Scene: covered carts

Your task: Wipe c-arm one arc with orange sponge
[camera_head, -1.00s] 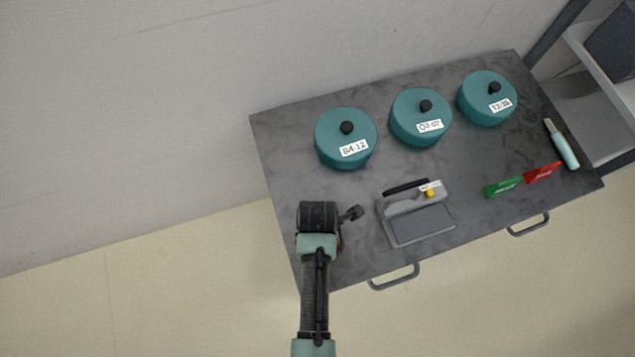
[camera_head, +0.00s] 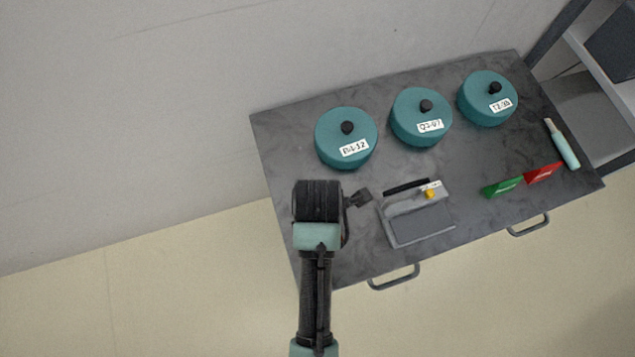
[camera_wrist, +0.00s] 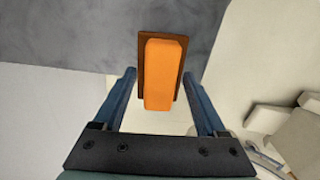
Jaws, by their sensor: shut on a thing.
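The orange sponge (camera_wrist: 165,85), a block with a brown backing, is between the two blue fingers of my gripper (camera_wrist: 158,73) in the wrist view. My gripper is shut on it, with the cart's grey top behind and beyond it. In the head view my dark wrist is over the left front part of the cart top and hides the fingers and sponge. I cannot pick out a c-arm in either view.
The grey cart top (camera_head: 285,125) bears three teal lidded drums (camera_head: 345,150), a grey tray device (camera_head: 425,225) with a black handle and yellow knob, green (camera_head: 503,187) and red (camera_head: 543,173) cards, and a pale teal-handled tool (camera_head: 566,152). A shelf unit stands at right.

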